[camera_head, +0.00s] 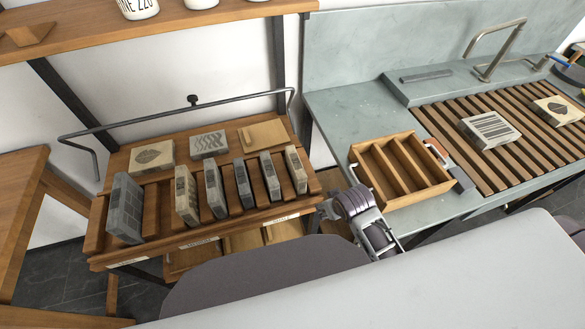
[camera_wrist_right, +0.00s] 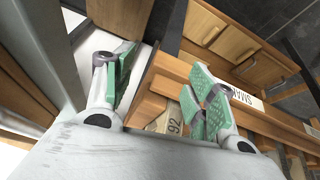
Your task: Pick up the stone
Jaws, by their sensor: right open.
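Several litho stones stand on edge in the slots of a wooden rack (camera_head: 150,225). They include a large grey stone (camera_head: 125,209), a cream stone (camera_head: 186,195) and a pale one (camera_head: 296,170) at the right end. Flat on the rack's back lie a leaf-print stone (camera_head: 152,156) and a wavy-print stone (camera_head: 209,144). My right gripper (camera_head: 355,208) is just right of the rack, apart from the standing stones. The right wrist view shows its green-padded fingers (camera_wrist_right: 163,88) open. A pale stone edge marked "92" (camera_wrist_right: 172,122) shows between and beyond them, partly hidden by the gripper.
A wooden divided tray (camera_head: 447,189) is on the grey-green counter (camera_head: 345,105), close to my right gripper. A striped stone (camera_head: 490,130) and another stone (camera_head: 558,110) lie on the slatted sink rack. A metal rail (camera_head: 190,117) runs behind the stone rack.

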